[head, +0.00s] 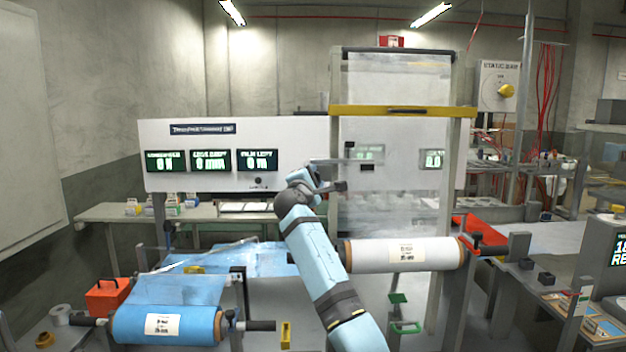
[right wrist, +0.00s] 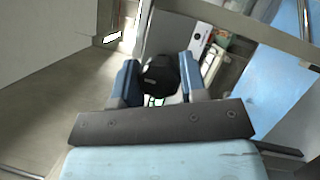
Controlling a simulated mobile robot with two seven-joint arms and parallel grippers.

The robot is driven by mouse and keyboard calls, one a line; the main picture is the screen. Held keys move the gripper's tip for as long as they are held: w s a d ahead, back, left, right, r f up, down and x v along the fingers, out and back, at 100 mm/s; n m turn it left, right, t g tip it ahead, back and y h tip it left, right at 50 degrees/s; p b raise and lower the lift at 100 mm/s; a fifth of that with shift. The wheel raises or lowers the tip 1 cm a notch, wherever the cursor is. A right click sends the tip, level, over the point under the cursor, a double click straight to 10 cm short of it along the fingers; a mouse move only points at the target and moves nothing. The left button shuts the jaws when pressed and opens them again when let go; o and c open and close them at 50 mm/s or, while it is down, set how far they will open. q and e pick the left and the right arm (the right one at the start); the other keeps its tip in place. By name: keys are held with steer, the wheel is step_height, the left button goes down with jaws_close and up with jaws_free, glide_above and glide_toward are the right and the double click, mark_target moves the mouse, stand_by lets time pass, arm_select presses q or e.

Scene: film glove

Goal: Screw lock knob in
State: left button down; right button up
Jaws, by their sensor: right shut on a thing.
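My right gripper (head: 335,174) is held up in front of the white display panel (head: 300,133), at the end of my blue arm. In the right wrist view it is shut on a round black knob (right wrist: 160,75), with one blue finger on each side. I cannot make out the held knob in the head view, nor whether it touches any threaded hole. A small dark round fitting (head: 258,180) with a small label shows on the panel, left of the gripper. My left gripper is not in view.
A white film roll (head: 372,256) lies just right of my arm, and a blue film roll (head: 140,326) lies at lower left. A tall frame with a yellow bar (head: 400,111) stands behind the gripper. An orange box (head: 107,297) sits at left.

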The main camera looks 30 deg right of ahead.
steer(key=o, duration=0.9)
steer(key=shift+o, duration=0.2)
steer(key=b+v, duration=0.1)
steer(key=v, duration=1.3)
steer(key=shift+f, duration=0.1)
